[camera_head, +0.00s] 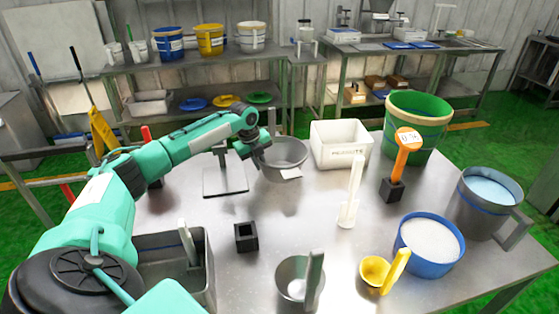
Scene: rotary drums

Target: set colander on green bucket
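The colander (287,153) is a grey metal bowl near the middle of the table, with an upright handle at its back and a small flat tab at its front. My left gripper (263,158) is at the colander's left rim and appears shut on it; the fingertips are partly hidden. The colander seems to hang a little above the table, with a dim reflection below it. The green bucket (416,128) stands upright at the table's back right, apart from the colander, with its open top showing. My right gripper is not in view.
A white bin (340,146) stands between the colander and the green bucket. An orange-handled tool (406,153) rises from a black holder in front of the bucket. A white upright scoop (350,205), blue bucket (428,247) and grey jug (482,207) stand nearer.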

